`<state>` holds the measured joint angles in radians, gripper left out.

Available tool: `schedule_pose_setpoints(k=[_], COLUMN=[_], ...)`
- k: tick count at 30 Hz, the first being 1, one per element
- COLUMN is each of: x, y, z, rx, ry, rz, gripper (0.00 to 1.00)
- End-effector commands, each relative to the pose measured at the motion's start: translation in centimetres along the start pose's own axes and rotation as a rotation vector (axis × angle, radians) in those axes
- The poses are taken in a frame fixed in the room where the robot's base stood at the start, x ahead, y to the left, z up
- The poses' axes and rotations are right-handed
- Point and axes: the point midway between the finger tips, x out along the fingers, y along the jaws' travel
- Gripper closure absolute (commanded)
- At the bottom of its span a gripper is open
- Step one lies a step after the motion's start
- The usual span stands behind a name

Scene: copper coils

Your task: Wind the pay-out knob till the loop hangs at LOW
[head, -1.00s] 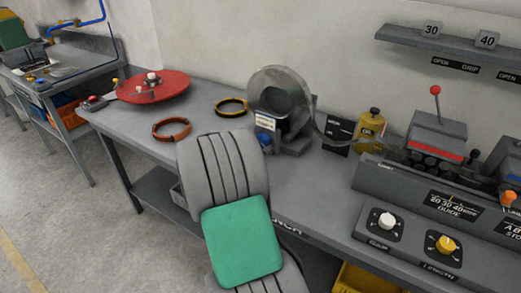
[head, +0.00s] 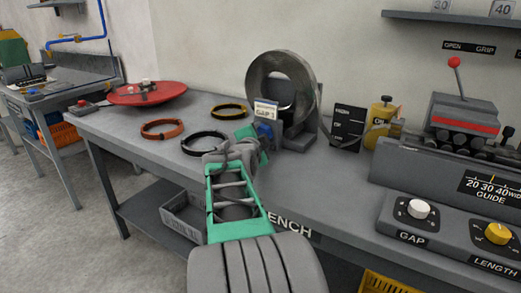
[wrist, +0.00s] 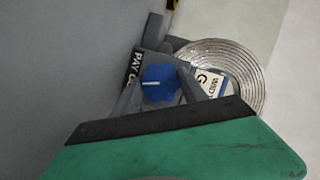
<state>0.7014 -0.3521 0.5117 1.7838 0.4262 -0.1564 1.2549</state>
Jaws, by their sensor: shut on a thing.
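The blue pay-out knob (head: 264,131) sits at the foot of the coil stand, partly hidden by my arm in the head view. In the wrist view the knob (wrist: 159,82) shows a white pointer line, beside a label that starts "PAY". My gripper (wrist: 161,76) is shut on the knob, one grey finger on each side. The coil (head: 282,80) of metal strip stands upright above it. A strip (head: 380,128) runs from the coil past the dark loop board (head: 346,128) toward the machine. "HIGH" reads at the board's top; the lowest point of the loop is unclear.
Orange (head: 166,129), black (head: 205,143) and yellow (head: 229,110) rings lie on the bench (head: 330,190). A red disc (head: 147,94) is at the far left. A yellow bottle (head: 384,118) stands beside the board. The feeder with GAP (head: 419,209) and LENGTH (head: 498,233) knobs is right.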

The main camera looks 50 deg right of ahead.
Motion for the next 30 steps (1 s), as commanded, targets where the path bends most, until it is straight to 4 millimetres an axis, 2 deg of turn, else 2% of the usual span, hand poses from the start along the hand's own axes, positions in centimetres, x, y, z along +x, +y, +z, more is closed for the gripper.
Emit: schedule_pose_setpoints(k=[1, 18, 19, 26, 30], x=[0.06, 0.00, 0.00, 0.03, 0.03], y=[0.52, 0.20, 0.20, 0.16, 0.13], z=[0.30, 0.20, 0.20, 0.05, -0.01], rx=[0.012, 0.042, 0.042, 0.042, 0.042], ry=[-0.003, -0.005, -0.005, -0.001, 0.000], rz=[-0.002, -0.012, -0.012, -0.013, -0.014], gripper=[0.91, 0.91, 0.48, 0.30, 0.28])
